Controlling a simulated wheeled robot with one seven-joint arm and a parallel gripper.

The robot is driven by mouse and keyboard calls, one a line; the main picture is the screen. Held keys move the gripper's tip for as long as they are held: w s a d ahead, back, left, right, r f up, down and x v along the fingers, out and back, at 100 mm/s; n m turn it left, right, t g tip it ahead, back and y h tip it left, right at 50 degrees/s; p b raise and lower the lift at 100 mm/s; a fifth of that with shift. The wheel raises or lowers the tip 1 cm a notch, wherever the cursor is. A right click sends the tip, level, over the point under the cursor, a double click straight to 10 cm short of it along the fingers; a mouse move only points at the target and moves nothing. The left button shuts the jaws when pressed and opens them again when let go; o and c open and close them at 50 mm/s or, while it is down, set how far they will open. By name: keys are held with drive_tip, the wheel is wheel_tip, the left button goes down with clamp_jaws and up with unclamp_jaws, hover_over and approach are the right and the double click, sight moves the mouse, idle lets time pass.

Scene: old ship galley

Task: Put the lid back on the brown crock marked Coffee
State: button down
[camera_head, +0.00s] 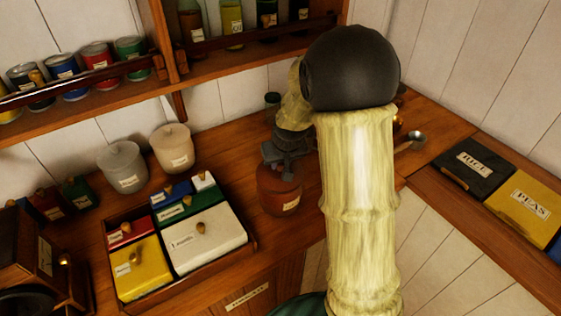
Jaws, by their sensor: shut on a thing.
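The brown crock (281,195) stands on the wooden counter right of the tray of coloured boxes. It is upright, with a small pale label too small to read here. My gripper (280,160) is directly over the crock, at its mouth, pointing down. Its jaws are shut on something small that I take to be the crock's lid. The lid itself is mostly hidden by the dark jaws and merges with the brown top. I cannot tell whether the lid touches the rim.
A grey crock (122,167) and a cream crock (172,148) stand at the back left. The tray (253,243) of lidded boxes is close left. A ladle (412,141) lies to the right. A shelf of bottles (232,24) hangs behind.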

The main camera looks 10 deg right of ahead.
idle(0.4)
drive_tip(key=c, duration=0.6)
unclamp_jaws()
drive_tip(key=shift+c, duration=0.2)
drive_tip(key=shift+r+p, duration=2.65)
drive_tip(key=shift+r, duration=0.85)
clamp_jaws()
